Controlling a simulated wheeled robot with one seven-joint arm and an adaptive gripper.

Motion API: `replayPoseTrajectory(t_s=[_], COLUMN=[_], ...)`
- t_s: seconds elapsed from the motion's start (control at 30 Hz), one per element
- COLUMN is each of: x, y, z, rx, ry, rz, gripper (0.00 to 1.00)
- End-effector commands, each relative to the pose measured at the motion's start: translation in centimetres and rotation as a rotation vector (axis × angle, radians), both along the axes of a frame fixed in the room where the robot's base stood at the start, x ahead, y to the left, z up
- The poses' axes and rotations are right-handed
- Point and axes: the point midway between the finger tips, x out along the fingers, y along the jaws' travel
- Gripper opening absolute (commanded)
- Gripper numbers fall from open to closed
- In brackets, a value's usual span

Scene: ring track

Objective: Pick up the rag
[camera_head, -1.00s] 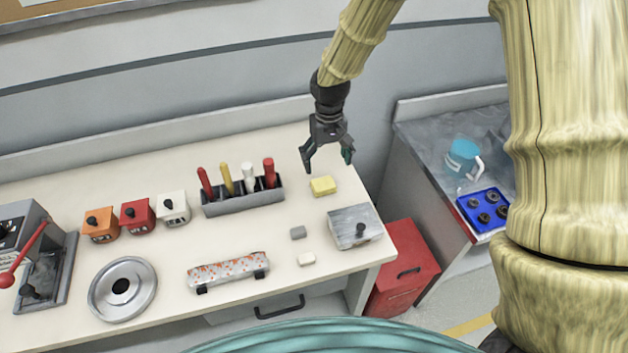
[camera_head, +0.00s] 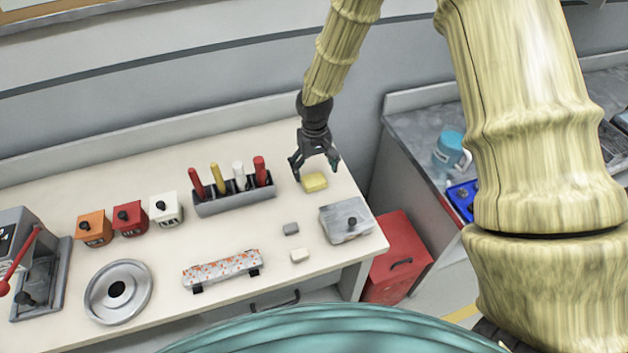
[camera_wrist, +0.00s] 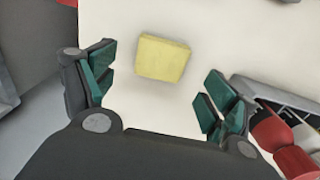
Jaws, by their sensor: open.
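The rag is a small folded yellow block (camera_head: 314,182) lying flat near the right end of the bench top. In the wrist view the rag (camera_wrist: 162,58) lies ahead of the fingertips, roughly between their lines, with bare bench around it. My gripper (camera_head: 315,168) points down just above and behind the rag, with its fingers apart. In the wrist view my gripper (camera_wrist: 155,98) shows both green-padded fingers spread wide and nothing between them. I see no contact with the rag.
A tool rack (camera_head: 235,197) with upright handles stands left of the rag. A red cabinet (camera_head: 397,258) stands beyond the bench's right edge.

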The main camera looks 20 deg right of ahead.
Motion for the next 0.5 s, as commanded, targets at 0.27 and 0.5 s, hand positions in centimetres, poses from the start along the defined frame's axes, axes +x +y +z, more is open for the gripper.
replayPoseTrajectory(t_s=[0.27, 0.5], x=[-0.3, -0.2], y=[0.1, 0.1], z=[-2.6, -4.1], rx=[0.0, 0.0], ry=[0.003, 0.001], rz=[-0.002, -0.001], gripper=[0.86, 0.86])
